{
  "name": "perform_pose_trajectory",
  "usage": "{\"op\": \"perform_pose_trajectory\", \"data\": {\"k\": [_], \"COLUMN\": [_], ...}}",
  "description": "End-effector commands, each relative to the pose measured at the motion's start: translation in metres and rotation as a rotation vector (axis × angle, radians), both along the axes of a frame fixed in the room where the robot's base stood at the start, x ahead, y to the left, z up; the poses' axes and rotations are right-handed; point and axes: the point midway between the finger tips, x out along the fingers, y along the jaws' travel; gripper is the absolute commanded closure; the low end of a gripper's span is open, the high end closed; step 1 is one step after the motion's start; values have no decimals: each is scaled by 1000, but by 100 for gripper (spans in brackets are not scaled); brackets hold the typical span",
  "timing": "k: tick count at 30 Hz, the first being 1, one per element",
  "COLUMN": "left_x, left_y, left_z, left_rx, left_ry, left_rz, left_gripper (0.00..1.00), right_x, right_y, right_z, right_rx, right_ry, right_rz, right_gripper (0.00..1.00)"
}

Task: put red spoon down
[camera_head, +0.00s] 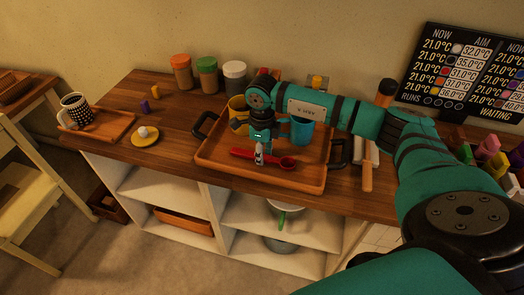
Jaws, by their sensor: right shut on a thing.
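The red spoon (287,163) lies across the front part of the wooden tray (300,180) in the picture, with its bowl to the right and its handle end to the left. My right gripper (260,156) points down over the tray, shut on the spoon's handle. The spoon is level and low; I cannot tell whether it touches the tray floor. My left gripper is not in view.
In the tray, a teal cup (302,132) stands right of my gripper and a yellow cup (237,106) behind-left. Dark handles stick out at the tray's sides. A small yellow plate (145,141) and a patterned mug (76,110) stand to the left.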

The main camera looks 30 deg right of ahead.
Motion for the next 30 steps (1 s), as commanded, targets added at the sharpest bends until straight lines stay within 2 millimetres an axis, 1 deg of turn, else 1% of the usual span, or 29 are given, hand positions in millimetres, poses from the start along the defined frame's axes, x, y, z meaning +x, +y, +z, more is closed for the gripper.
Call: {"op": "perform_pose_trajectory", "data": {"k": [4, 8, 9, 13, 20, 23, 25, 29, 30], "left_x": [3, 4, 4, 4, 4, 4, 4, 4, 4], "left_y": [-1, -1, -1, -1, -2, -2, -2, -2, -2], "left_z": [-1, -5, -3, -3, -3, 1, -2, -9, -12], "left_rx": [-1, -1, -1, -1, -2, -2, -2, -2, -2], "left_ry": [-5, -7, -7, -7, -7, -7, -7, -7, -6], "left_rz": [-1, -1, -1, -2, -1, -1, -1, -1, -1], "left_gripper": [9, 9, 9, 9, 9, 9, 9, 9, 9], "right_x": [0, 0, 0, 0, 0, 0, 1, 1, 1], "right_y": [0, 0, 0, 0, 0, 0, 0, 0, 0], "right_z": [0, -5, -3, -3, -3, 1, 5, 26, 35], "right_rx": [0, 0, 0, 0, -1, 0, 0, -1, -1], "right_ry": [0, 0, 0, 0, 1, 0, -1, -5, -6], "right_rz": [0, 0, 0, 0, 0, 0, 0, 2, 1], "right_gripper": [100, 100, 69, 52, 51, 51, 51, 51, 51]}}
